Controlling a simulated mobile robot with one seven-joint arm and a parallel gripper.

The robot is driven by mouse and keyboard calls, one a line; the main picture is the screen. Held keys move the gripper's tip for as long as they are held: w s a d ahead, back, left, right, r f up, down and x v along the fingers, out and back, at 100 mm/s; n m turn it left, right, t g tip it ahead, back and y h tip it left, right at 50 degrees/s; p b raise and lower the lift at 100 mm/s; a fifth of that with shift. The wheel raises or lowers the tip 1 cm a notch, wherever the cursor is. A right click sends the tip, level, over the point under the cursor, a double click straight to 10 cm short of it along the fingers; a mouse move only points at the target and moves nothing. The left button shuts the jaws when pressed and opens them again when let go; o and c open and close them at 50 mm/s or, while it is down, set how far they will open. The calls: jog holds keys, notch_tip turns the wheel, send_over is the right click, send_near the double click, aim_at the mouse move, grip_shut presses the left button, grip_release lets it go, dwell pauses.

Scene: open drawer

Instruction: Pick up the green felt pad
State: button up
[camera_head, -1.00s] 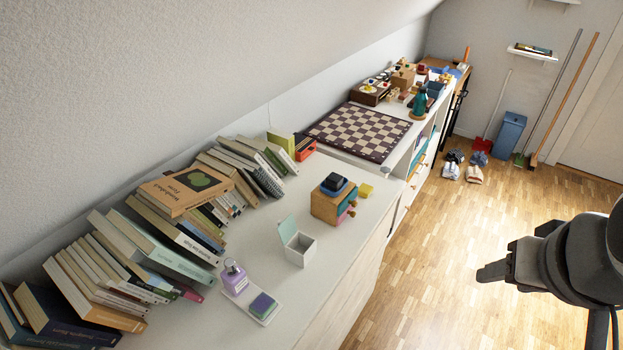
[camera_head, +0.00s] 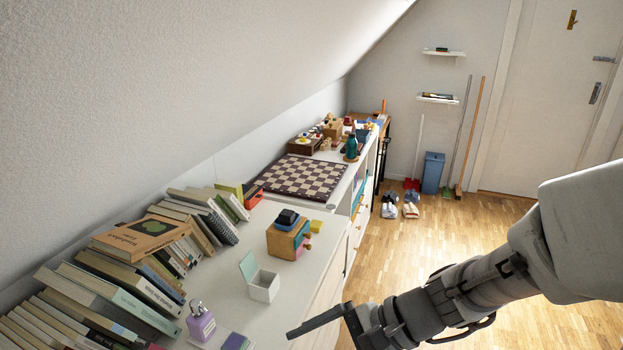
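I cannot make out a separate green felt pad for sure. A small block with a purple top and a greenish side (camera_head: 236,342) lies on a pale tray at the bottom edge, partly cut off. My gripper (camera_head: 296,332) points left at the bottom, just right of the block in the picture. It is seen side-on, so its finger gap is hidden; nothing is seen in it.
A white box with a raised mint lid (camera_head: 264,286) and a wooden toy block (camera_head: 287,238) stand on the white cabinet. Books (camera_head: 120,300) line its wall side. A chessboard (camera_head: 303,177) lies farther back. The wooden floor (camera_head: 410,255) beside the cabinet is mostly open.

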notch_tip(320, 180, down, 5)
jog(key=w+a+m+t+y+b, duration=0.1)
jog(key=w+a+m+y+b, duration=0.1)
jog(key=w+m, duration=0.15)
jog(key=m+t+b, duration=0.4)
jog(key=m+b, duration=0.2)
jog(key=m, duration=0.2)
send_near(237, 344)
jog(key=a+f, duration=0.1)
jog(key=a+f+b, duration=0.1)
jog(key=shift+w+a+f+y, duration=0.1)
jog(key=shift+w+a+y, duration=0.2)
jog(key=shift+w+a, duration=0.1)
jog(key=b+x, duration=0.1)
jog(key=x, duration=0.4)
jog(key=shift+w+a+b, duration=0.25)
jog(key=shift+a+b, duration=0.1)
jog(key=c, duration=1.4)
jog(key=shift+r, duration=0.25)
